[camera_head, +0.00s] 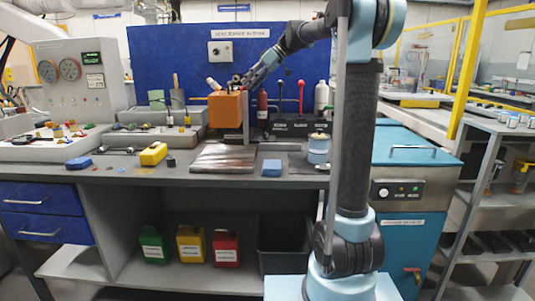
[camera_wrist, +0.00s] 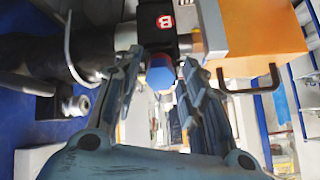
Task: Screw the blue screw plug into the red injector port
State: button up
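In the wrist view a blue hexagonal plug (camera_wrist: 160,76) is between and just beyond my gripper's fingertips (camera_wrist: 162,66). The fingers are apart, with what looks like a gap on each side of the plug. Just above it in the picture is a dark block with a red marked label (camera_wrist: 165,22); whether the plug touches or sits in it I cannot tell. No port opening shows.
The orange box (camera_wrist: 262,35) with a dark bent handle is close to my right finger. On the bench (camera_head: 130,172) are a metal plate (camera_head: 224,158), a blue block (camera_head: 271,168) and a yellow block (camera_head: 153,154). A red bottle (camera_head: 262,107) and red levers stand behind.

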jog(key=n, duration=1)
jog(key=n, duration=0.7)
jog(key=shift+n, duration=0.4)
jog(key=n, duration=0.4)
jog(key=shift+a, duration=0.1)
dwell(0.6)
grip_shut()
